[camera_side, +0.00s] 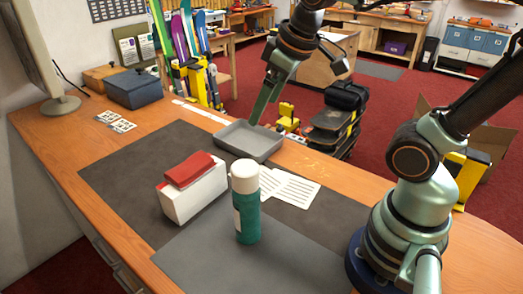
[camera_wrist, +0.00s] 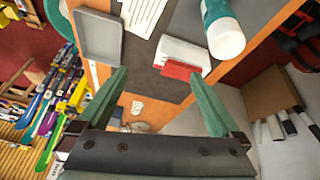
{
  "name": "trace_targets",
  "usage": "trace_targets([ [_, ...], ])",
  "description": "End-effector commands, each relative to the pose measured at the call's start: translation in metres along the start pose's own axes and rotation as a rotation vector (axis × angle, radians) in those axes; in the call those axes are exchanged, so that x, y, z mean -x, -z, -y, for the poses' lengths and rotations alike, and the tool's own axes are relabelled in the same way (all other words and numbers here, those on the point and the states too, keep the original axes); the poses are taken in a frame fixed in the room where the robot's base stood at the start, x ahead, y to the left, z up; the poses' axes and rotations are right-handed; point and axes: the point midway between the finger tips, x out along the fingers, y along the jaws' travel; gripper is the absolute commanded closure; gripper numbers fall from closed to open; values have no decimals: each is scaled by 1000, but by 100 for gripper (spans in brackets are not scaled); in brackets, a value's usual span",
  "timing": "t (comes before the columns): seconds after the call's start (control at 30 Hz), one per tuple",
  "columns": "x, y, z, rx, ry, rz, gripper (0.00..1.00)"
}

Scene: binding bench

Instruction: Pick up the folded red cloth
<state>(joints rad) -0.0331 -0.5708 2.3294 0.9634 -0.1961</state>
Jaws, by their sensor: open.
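The folded red cloth (camera_side: 189,168) lies on top of a white box (camera_side: 195,195) on the dark mat. In the wrist view the cloth (camera_wrist: 179,71) shows as a red patch against the white box (camera_wrist: 184,52), near the right fingertip in the picture. My gripper (camera_side: 256,120) is up and to the right of the cloth in the side view, over the far side of the tray, clearly apart from the cloth. In the wrist view my gripper (camera_wrist: 160,75) has its green fingers wide apart with nothing between them.
A green bottle with a white cap (camera_side: 247,215) stands upright just right of the box. A grey tray (camera_side: 232,150) and printed sheets (camera_side: 296,190) lie behind it. A blue box (camera_side: 134,90) and a monitor are at the back left. The mat left of the box is clear.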

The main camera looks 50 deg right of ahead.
Motion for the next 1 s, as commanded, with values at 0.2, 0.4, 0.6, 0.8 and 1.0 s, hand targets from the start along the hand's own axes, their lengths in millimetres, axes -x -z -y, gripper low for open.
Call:
trace_targets([
  [0.2, -10, 50, 10, 357, 60, 106, 0],
  [0.4, -33, 90, 25, 685, 136, 186, 0],
  [0.6, -67, 121, 44, 1005, 232, 250, 0],
  [0.8, -96, 138, 60, 1235, 314, 285, 0],
  [1.0, -110, 140, 67, 1321, 347, 295, 0],
])
